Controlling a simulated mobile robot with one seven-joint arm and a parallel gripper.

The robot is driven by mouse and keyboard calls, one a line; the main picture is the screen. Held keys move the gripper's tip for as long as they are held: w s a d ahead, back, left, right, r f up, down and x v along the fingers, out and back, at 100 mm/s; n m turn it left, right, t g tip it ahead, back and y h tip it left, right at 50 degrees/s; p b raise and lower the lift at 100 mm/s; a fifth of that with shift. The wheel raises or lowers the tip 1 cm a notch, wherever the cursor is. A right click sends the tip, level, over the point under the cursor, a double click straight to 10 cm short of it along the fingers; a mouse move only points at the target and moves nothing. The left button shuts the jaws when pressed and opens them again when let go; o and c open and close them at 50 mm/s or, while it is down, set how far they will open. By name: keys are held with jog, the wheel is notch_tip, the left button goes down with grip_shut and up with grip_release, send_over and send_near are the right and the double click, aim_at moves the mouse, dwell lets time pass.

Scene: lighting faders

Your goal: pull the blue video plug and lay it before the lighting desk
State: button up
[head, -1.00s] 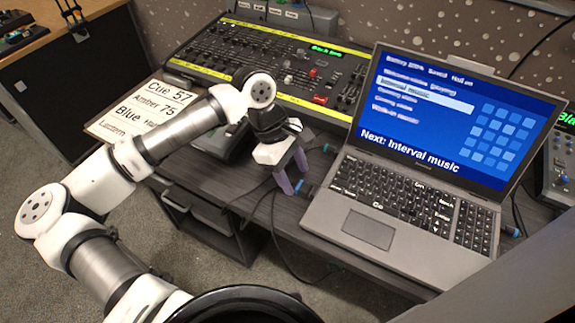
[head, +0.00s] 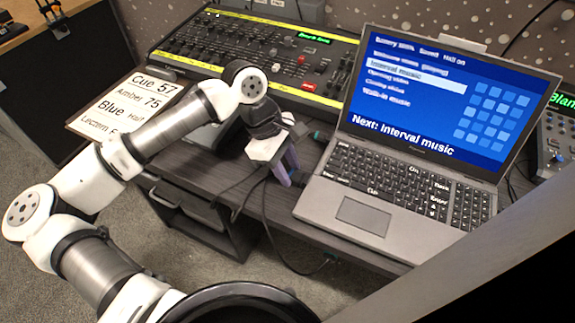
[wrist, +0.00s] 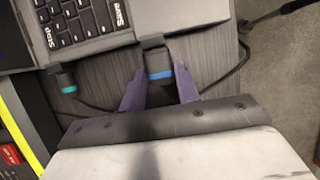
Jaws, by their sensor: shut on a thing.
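The blue video plug (wrist: 160,75) is black with a blue band. In the wrist view it lies between the two purple fingers of my gripper (wrist: 158,82), which is shut on it. The plug is at the laptop's left side edge, up against a small dark block there. I cannot tell whether it is still seated. In the head view my gripper (head: 286,180) points down beside the laptop (head: 330,203), and the plug is mostly hidden by the fingers. The lighting desk (head: 215,50), with faders and yellow strips, stands behind, to the left of the laptop screen.
A teal-banded plug (wrist: 67,80) sits beside the blue one at the laptop's side. Black cables hang over the table's front edge. A cue sheet (head: 125,105) lies left of the lighting desk. Another device with a green display (head: 558,140) stands right of the laptop.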

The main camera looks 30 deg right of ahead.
jog(key=shift+w, duration=0.1)
jog(key=shift+w+a+b, duration=1.05)
jog(key=shift+w+a, duration=0.35)
jog(key=shift+w, duration=0.4)
